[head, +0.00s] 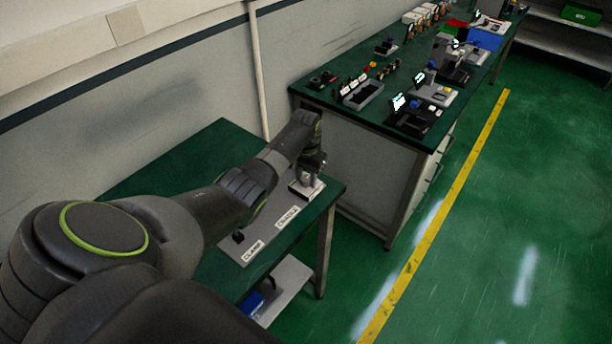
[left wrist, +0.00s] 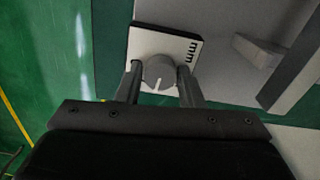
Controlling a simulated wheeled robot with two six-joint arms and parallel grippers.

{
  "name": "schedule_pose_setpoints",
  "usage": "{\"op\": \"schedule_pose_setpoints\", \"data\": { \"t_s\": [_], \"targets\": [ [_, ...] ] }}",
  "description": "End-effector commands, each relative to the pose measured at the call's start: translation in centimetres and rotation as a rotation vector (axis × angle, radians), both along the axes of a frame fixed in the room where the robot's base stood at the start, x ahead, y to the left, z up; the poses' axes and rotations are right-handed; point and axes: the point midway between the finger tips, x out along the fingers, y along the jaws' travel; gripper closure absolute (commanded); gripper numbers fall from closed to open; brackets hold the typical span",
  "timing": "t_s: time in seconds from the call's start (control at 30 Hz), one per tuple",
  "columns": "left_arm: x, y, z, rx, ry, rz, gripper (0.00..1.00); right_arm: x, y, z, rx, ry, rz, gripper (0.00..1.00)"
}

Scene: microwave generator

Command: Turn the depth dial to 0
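The depth dial (left wrist: 159,74) is a grey round knob with a light pointer line, on a white square plate (left wrist: 143,42) marked "mm". In the left wrist view the pointer line points down toward my gripper. My left gripper (left wrist: 160,82) has one finger on each side of the dial, and both fingers appear to touch it. In the head view my left gripper (head: 312,166) reaches down over the white plate (head: 300,192) on the device at the near table's back right. There the dial is mostly hidden by the gripper. My right gripper is not in view.
The grey device panel (head: 262,228) carries white labels and a small dark knob (head: 238,236). A grey raised handle (left wrist: 257,50) lies right of the dial plate. A second green table (head: 350,110) with several devices stands behind. Open floor is to the right.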

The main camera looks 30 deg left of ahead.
Motion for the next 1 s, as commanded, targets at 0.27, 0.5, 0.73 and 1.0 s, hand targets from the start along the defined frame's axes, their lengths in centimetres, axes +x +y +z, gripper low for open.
{"op": "schedule_pose_setpoints", "data": {
  "t_s": [0.27,0.5,0.73,1.0],
  "targets": [
    [0.0,0.0,0.0,0.0,0.0,-0.001,0.93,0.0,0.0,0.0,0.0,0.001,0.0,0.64],
    [0.0,0.0,0.1,0.0,-0.001,-0.042,0.93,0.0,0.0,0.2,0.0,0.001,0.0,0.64],
    [0.1,0.0,0.2,0.0,-0.002,-0.175,0.93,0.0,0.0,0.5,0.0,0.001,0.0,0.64],
    [0.1,0.0,0.2,0.0,-0.002,-0.421,0.93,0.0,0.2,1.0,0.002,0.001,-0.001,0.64]
  ]
}}
